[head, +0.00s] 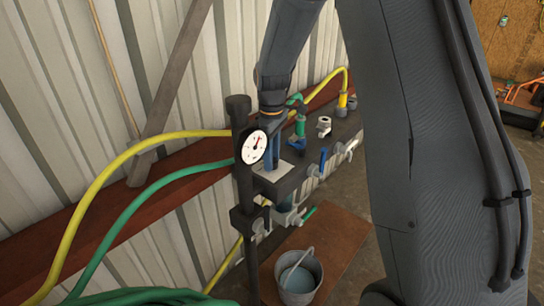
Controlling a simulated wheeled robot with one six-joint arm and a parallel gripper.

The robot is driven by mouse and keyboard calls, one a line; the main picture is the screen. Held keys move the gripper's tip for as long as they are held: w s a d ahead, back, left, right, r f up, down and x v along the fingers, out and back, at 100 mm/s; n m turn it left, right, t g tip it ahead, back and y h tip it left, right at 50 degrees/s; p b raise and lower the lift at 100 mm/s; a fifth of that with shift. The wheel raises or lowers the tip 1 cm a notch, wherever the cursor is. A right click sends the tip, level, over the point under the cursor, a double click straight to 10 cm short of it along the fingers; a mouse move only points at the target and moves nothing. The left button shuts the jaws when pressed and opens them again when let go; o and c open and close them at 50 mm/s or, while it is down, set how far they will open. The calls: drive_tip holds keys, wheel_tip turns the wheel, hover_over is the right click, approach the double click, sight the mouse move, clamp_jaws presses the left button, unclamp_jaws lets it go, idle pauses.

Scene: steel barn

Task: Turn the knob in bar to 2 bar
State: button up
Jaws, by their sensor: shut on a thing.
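The round white pressure gauge (254,147) faces me on the manifold, its scale too small to read; its needle seems to point up and to the right. My gripper (271,160) reaches down from above, just right of the gauge and partly hidden behind it. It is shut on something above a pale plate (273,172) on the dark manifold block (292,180). I take this to be the knob, but its markings and most of its body are hidden by my gripper and the gauge.
Yellow (90,200) and green (130,215) hoses run in from the left. Blue-handled valves (323,160) and hose fittings line the manifold to the right. A bucket (299,278) stands below. Corrugated wall lies close behind.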

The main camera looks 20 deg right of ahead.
drive_tip(key=shift+w+r+n+p, duration=0.1)
drive_tip(key=shift+n+p, duration=0.2)
drive_tip(key=shift+n, duration=1.4)
drive_tip(key=o, duration=1.1)
drive_tip(key=shift+c, duration=0.2)
wheel_tip(320, 180, up, 8)
drive_tip(key=shift+f+b, duration=0.1)
drive_tip(key=shift+b, duration=0.9)
